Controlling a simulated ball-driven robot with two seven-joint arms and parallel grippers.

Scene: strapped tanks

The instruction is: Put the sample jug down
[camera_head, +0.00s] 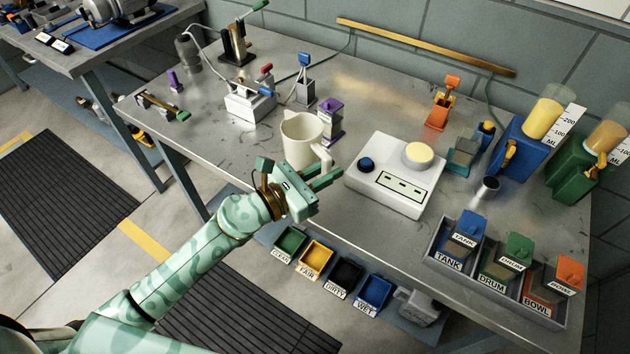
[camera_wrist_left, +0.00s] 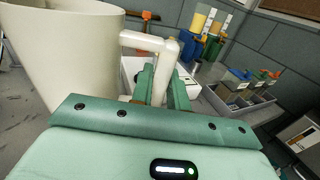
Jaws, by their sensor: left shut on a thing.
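The sample jug (camera_head: 301,136) is a cream, wide-mouthed jug near the front edge of the grey metal bench (camera_head: 400,112). It looks upright. In the left wrist view the jug (camera_wrist_left: 62,50) fills the upper left, with its handle (camera_wrist_left: 162,72) reaching down between the green fingers. My left gripper (camera_head: 326,174) is shut on the handle, on the near right side of the jug. The fingers also show in the left wrist view (camera_wrist_left: 160,88). My gripper hides part of the jug's lower side, so I cannot tell whether its base touches the bench. My right gripper is not in view.
A white device (camera_head: 395,205) with a round pale pad stands right of the jug. A purple-topped container (camera_head: 331,118) stands close behind it. A grey tray (camera_head: 440,262) with labelled blocks lies at the front right. Coloured bins (camera_head: 332,272) hang below the bench's front edge.

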